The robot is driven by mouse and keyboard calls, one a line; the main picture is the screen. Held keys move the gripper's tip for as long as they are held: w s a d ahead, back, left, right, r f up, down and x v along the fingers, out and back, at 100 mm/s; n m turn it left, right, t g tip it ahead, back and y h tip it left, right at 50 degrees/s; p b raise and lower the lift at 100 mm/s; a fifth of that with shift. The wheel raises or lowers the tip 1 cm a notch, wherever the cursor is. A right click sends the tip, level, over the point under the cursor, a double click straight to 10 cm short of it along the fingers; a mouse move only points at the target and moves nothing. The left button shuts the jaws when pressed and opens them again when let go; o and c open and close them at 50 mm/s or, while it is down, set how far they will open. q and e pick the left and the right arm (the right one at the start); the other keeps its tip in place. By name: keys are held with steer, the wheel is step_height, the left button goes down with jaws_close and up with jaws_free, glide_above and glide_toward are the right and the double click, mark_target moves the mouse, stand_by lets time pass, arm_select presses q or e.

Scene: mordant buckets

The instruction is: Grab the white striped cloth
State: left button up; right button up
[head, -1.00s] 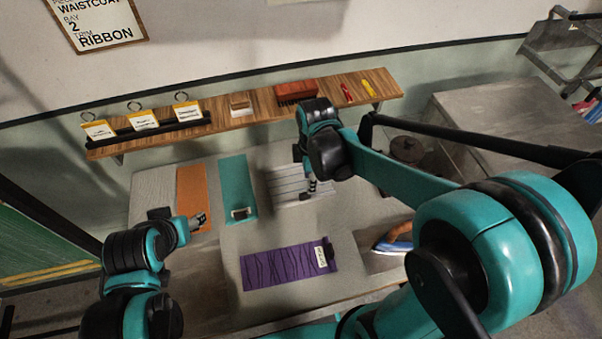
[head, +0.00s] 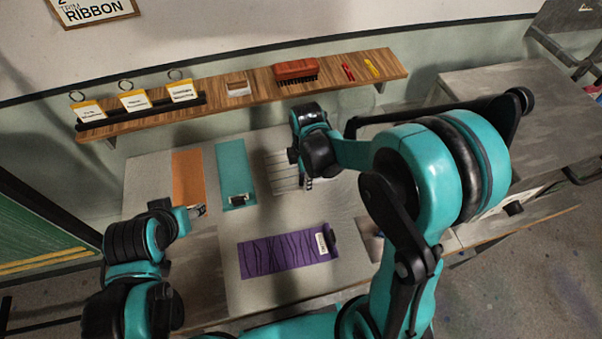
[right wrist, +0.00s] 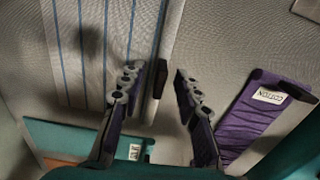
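The white striped cloth (head: 283,168) lies flat on the grey table, right of the teal cloth (head: 237,172); my right arm partly hides it. In the right wrist view the striped cloth (right wrist: 95,45) shows thin blue stripes. My right gripper (head: 307,184) is over its right edge. In the wrist view this gripper (right wrist: 158,78) is open, its fingers apart, with a small dark piece at the cloth's edge showing between them. I cannot tell whether they touch it. My left gripper (head: 200,211) is near the orange cloth's lower end; its opening is too small to tell.
An orange cloth (head: 188,176) lies at the table's left. A purple cloth (head: 285,257) with a label reading COTTON lies in front. A wooden shelf (head: 215,105) behind carries tags, a red brush (head: 296,70) and small red and yellow items. A grey bench (head: 540,105) stands right.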

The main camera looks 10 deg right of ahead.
jaws_close()
steer(key=shift+r, duration=0.1)
